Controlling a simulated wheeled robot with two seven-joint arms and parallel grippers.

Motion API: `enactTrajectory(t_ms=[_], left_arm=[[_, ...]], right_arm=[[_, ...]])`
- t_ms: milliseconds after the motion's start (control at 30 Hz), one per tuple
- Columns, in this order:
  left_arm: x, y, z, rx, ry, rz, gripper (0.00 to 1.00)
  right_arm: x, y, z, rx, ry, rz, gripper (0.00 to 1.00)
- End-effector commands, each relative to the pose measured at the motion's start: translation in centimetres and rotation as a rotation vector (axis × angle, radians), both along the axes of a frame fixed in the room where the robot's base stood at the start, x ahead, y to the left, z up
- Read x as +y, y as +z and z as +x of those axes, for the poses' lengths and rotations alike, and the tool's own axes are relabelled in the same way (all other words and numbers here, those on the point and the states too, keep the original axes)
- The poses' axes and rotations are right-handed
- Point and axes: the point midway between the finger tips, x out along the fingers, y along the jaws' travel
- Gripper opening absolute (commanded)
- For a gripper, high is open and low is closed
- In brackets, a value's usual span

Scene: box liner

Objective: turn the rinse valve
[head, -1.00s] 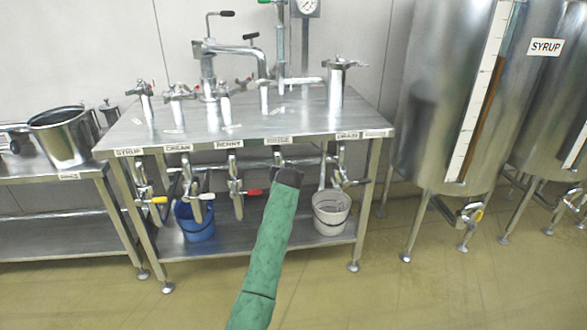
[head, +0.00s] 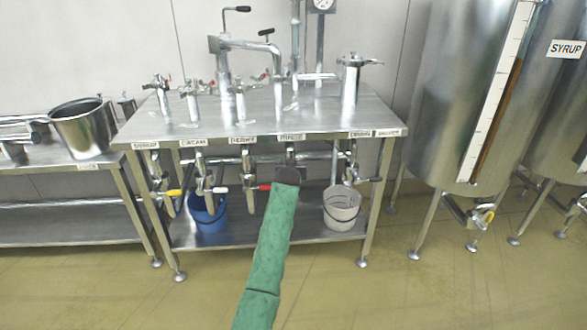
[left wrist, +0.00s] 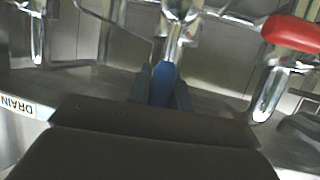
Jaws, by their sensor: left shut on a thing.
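The steel table (head: 345,111) carries a row of valves below its front edge, each under a small label. The rinse label (head: 292,136), blurred, sits just above my left gripper (head: 288,168). In the left wrist view my left gripper (left wrist: 163,92) is shut on a blue valve handle (left wrist: 162,82), its fingers on either side of it. A chrome valve body (left wrist: 178,20) stands beyond the handle. In the head view the sleeved arm and gripper hide the handle. My right gripper is not in view.
A red valve handle (head: 264,187) is close to the left; it also shows in the left wrist view (left wrist: 292,33). The drain label (left wrist: 17,105) is at the other side. A blue bucket (head: 208,215) and a white bucket (head: 342,205) stand on the lower shelf. Tall tanks (head: 465,100) stand right.

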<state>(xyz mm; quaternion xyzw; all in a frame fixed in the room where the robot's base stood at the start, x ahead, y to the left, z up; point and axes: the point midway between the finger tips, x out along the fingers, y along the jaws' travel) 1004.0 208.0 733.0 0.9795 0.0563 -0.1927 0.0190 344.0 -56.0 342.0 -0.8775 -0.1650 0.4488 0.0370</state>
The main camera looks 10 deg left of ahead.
Motion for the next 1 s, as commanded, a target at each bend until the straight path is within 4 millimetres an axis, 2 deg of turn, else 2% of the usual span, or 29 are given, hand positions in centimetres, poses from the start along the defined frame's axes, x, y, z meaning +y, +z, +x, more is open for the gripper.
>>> enactTrajectory(t_ms=[33,67,133,167,433,567,1000], left_arm=[[0.0,-0.3,-0.1,0.004,0.000,0.000,0.00],[0.0,-0.3,-0.1,0.004,0.000,0.000,0.24],[0.0,-0.3,-0.1,0.004,0.000,0.000,0.38],[0.0,-0.3,-0.1,0.004,0.000,0.000,0.41],[0.0,-0.1,-0.1,0.002,0.000,0.001,0.41],[-0.1,0.1,-0.7,0.002,0.000,0.001,0.41],[-0.7,2.4,-6.3,0.001,0.000,0.000,0.41]], right_arm=[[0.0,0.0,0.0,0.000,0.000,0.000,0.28],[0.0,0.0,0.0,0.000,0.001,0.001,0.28],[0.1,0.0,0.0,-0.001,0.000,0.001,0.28],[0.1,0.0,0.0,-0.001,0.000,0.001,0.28],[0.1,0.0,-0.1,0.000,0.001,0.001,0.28],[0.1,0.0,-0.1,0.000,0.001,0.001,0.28],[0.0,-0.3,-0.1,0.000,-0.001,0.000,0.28]])
